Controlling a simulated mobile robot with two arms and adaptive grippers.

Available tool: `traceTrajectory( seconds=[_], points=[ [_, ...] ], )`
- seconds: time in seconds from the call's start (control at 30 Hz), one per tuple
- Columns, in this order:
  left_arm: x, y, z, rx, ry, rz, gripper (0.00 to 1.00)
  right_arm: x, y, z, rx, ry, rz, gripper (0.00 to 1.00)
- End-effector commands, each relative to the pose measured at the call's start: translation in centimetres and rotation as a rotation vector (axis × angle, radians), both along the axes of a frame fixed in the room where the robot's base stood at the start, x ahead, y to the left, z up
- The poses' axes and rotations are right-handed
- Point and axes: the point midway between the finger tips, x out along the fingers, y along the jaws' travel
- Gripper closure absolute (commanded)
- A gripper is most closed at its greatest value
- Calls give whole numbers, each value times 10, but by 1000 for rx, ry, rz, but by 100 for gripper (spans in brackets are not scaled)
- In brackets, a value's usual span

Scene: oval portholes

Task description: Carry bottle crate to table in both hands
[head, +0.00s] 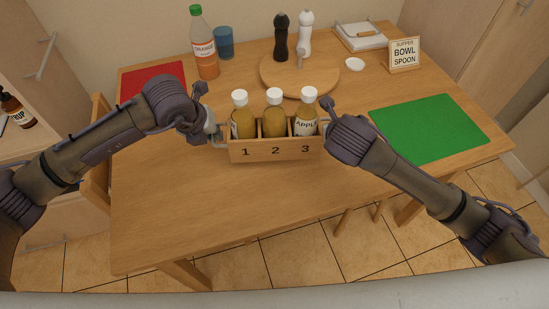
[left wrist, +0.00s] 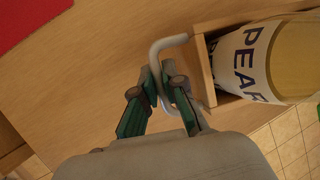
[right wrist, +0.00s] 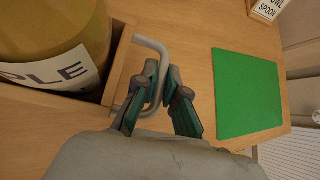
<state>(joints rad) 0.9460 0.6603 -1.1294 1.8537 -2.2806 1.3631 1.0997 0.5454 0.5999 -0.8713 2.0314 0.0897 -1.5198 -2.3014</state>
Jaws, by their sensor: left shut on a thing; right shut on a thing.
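The wooden bottle crate (head: 262,150) is between my two grippers in the head view, over the front part of the table (head: 180,215). Its front reads 1, 2, 3, and it holds three white-capped bottles (head: 273,118) upright, one per compartment. My left gripper (left wrist: 170,98) is shut on the crate's grey left handle (left wrist: 158,45), beside a bottle labelled PEAR. My right gripper (right wrist: 160,92) is shut on the right handle (right wrist: 150,42), beside a bottle whose label partly shows. I cannot tell whether the crate's underside touches the table.
A round wooden board (head: 325,85) with two mills stands behind the crate. A green mat (head: 430,128) lies right, a red mat (head: 150,80) left. An orange bottle (head: 205,50), a blue cup (head: 224,43) and a sign (head: 404,55) stand farther back. The front tabletop is clear.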

Motion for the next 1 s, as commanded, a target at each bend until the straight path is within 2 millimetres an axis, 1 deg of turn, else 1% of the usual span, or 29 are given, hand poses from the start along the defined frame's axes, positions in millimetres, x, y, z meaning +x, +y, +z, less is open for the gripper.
traceTrajectory(
  seconds=[0.03,0.13,0.37,1.0],
  points=[
    [1,0,2,-2,-5,0,100,1,-1,3,0,-7,-1,100],
    [1,0,1,-2,-5,0,100,1,-1,1,0,-6,-2,100],
    [1,0,-6,-2,-5,0,100,1,-1,-6,0,-6,-2,100],
    [1,0,-43,-2,-5,0,100,1,-1,-42,0,-6,-2,100]
  ],
)
